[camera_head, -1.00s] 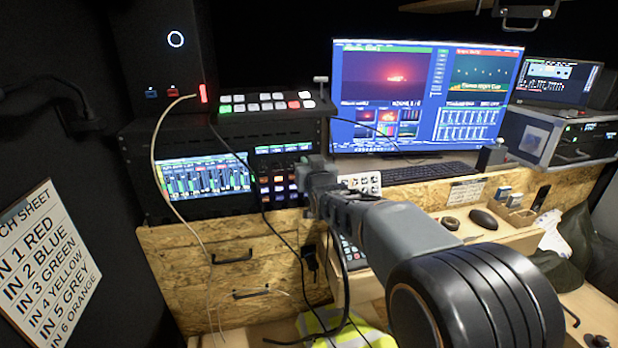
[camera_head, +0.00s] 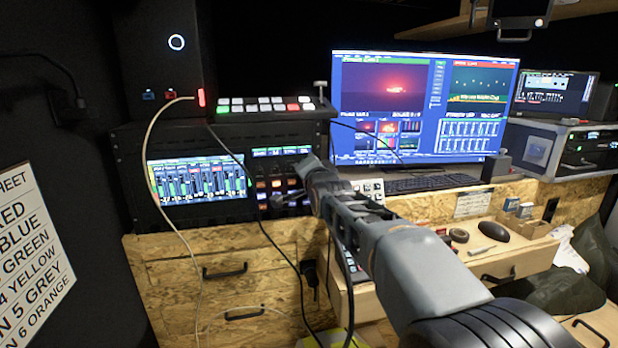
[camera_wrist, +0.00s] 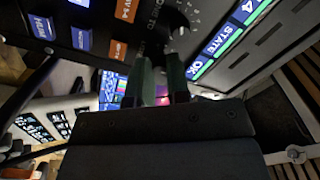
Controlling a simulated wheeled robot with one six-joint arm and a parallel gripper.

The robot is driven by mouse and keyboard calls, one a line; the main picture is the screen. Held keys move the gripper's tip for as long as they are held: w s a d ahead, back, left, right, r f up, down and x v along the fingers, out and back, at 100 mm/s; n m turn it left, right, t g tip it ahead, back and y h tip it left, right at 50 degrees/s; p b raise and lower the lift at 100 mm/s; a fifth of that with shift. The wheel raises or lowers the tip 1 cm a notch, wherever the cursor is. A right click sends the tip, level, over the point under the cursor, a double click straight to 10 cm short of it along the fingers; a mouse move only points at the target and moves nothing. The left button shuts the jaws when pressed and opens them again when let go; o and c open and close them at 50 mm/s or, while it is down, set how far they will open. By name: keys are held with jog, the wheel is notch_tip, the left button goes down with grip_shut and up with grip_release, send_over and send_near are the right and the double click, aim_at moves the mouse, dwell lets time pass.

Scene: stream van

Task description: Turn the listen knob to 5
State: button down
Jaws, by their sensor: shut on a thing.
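The listen knob (camera_wrist: 160,50) is a dark shape on the black rack panel in the wrist view, with pale dial marks beside it. My gripper (camera_wrist: 160,70) is shut on it, one finger on each side. The fingers cover most of the knob, and I cannot read which number it points to. In the head view my gripper (camera_head: 310,168) is at the right part of the rack unit (camera_head: 128,180), and my arm hides the knob there.
Lit orange and blue buttons (camera_wrist: 117,50) and a green STATE display (camera_wrist: 225,42) flank the knob closely. A button switcher (camera_head: 265,106) sits on the rack. A thin cable (camera_head: 245,170) hangs before the rack. Monitor (camera_head: 425,105) and keyboard (camera_head: 435,182) stand right.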

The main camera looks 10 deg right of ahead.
jog(key=shift+f+m+b, duration=0.2)
jog(key=shift+m+b, duration=1.5)
jog(key=shift+m, duration=1.1)
jog(key=shift+r, duration=0.1)
jog(key=c, duration=1.4)
grip_release()
jog(key=shift+a, duration=0.1)
